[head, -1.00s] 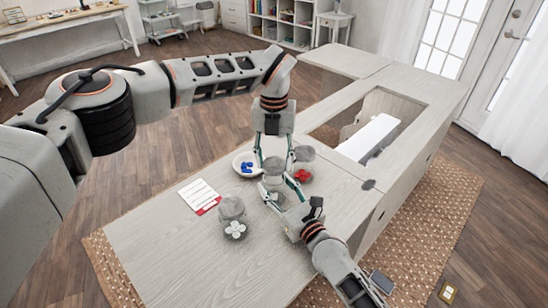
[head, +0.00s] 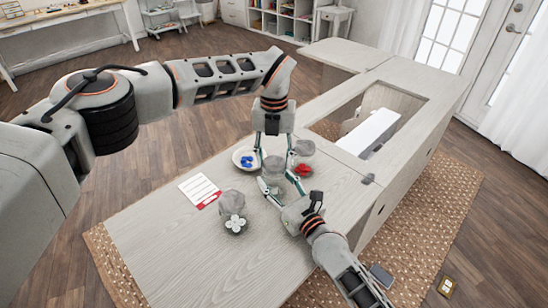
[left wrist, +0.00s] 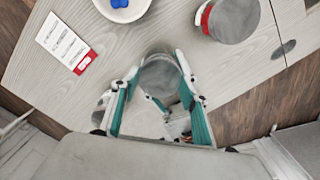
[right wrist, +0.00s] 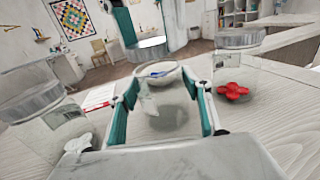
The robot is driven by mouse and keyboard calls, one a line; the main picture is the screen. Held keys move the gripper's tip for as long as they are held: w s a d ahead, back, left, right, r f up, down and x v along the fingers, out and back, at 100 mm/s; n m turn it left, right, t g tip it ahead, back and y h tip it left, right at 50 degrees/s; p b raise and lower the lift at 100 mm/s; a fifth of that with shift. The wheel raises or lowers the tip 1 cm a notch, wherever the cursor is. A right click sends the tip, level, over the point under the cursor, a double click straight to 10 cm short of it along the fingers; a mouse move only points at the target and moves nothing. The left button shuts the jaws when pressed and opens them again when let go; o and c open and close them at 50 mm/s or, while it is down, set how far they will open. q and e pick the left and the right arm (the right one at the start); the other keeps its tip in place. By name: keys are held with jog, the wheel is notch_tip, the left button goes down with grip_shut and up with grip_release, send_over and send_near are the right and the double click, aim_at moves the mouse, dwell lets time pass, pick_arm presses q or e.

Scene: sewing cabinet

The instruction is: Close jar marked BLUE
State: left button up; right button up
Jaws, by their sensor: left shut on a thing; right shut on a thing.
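The middle jar (right wrist: 165,118) is clear glass and stands on the cabinet top between two other jars. My right gripper (head: 272,190) is shut around its body, with a finger on each side in the right wrist view (right wrist: 160,125). My left gripper (head: 274,160) points down from above and is shut on a grey round lid (left wrist: 160,78). No BLUE marking is readable. Blue pieces (head: 247,162) lie in a white bowl (head: 237,160) behind the jar.
A lidded jar with red pieces (head: 302,169) stands close on the right. A lidded jar with white pieces (head: 236,223) stands at the front left. A card with a red end (head: 197,189) lies flat. The cabinet top (head: 170,250) is clear at the front left.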

pick_arm(q)
jog(key=shift+f, duration=0.6)
jog(key=m, duration=0.9)
jog(key=shift+m, duration=0.3)
jog(key=m, duration=2.2)
jog(key=shift+m, duration=0.3)
jog(key=m, duration=0.3)
jog(key=shift+m, duration=0.3)
